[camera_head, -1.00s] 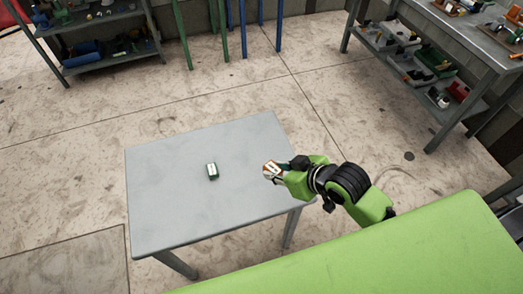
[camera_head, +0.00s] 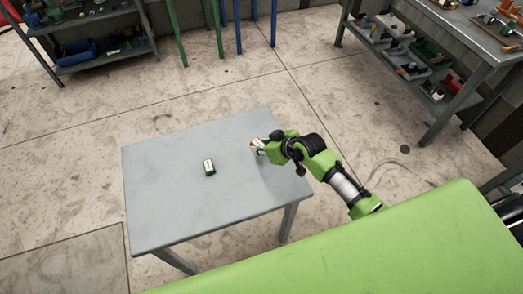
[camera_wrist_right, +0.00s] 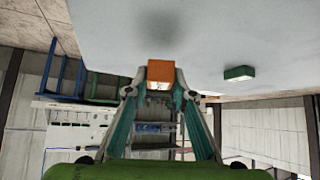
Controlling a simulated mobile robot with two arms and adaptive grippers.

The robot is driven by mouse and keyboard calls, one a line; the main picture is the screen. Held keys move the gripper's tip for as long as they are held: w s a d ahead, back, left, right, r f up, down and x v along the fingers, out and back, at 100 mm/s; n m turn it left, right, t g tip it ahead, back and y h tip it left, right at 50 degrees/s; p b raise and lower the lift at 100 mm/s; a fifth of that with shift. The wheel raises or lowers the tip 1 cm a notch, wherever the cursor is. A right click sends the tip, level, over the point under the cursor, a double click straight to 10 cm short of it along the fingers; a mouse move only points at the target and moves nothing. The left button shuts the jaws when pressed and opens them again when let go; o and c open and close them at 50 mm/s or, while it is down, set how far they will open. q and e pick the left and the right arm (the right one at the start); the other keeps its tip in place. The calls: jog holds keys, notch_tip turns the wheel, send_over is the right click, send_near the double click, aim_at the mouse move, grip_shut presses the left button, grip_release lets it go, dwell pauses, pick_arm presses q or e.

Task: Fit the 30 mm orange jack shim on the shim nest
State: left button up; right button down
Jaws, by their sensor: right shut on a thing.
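The orange jack shim (camera_wrist_right: 161,71), a small block with a pale marked face, is between the fingertips of my right gripper (camera_head: 257,146). The gripper is shut on it and holds it over the right part of the grey table (camera_head: 160,215). A small dark green piece with a pale top (camera_head: 209,168) stands on the table, left of the gripper and apart from it; it may be the shim nest. It also shows in the right wrist view (camera_wrist_right: 239,73), to the right of the shim. My left gripper is not in view.
The table is otherwise bare. A shelf with several parts (camera_head: 95,50) stands at the back left, and a workbench with bins (camera_head: 430,60) at the back right. Blue and green legs (camera_head: 215,30) show at the back. Open floor lies around the table.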

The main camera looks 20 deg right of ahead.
jog(key=shift+w+f, duration=0.1)
jog(key=shift+f, duration=1.5)
jog(key=shift+f, duration=0.1)
jog(key=c, duration=1.7)
grip_release()
jog(key=v, duration=1.2)
